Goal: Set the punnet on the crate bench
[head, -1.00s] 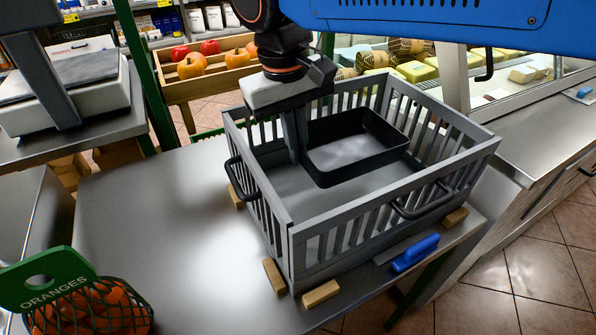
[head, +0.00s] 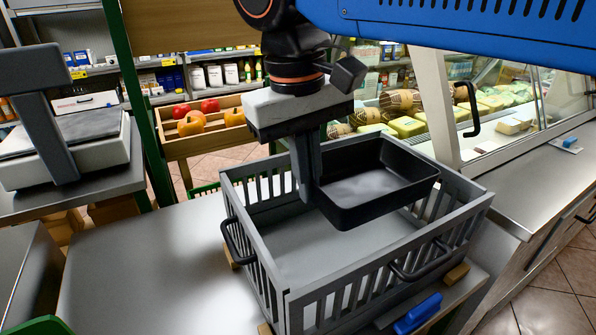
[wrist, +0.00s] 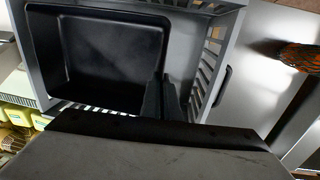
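The punnet (head: 378,205) is an empty black open tray. It hangs over the grey slatted crate (head: 262,270), its base near the height of the crate's rim. My gripper (head: 310,192) points down and is shut on the punnet's left wall. In the wrist view the fingers (wrist: 165,98) grip the wall of the punnet (wrist: 110,55) near one corner. The crate's floor shows empty under it. The crate stands on a metal-topped bench (head: 150,265) with wooden blocks at its base.
A scale (head: 85,140) stands on a counter at the left. A glass display case (head: 500,120) is at the right, behind a steel counter (head: 520,190). A blue-handled tool (head: 418,313) lies at the bench's front right.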

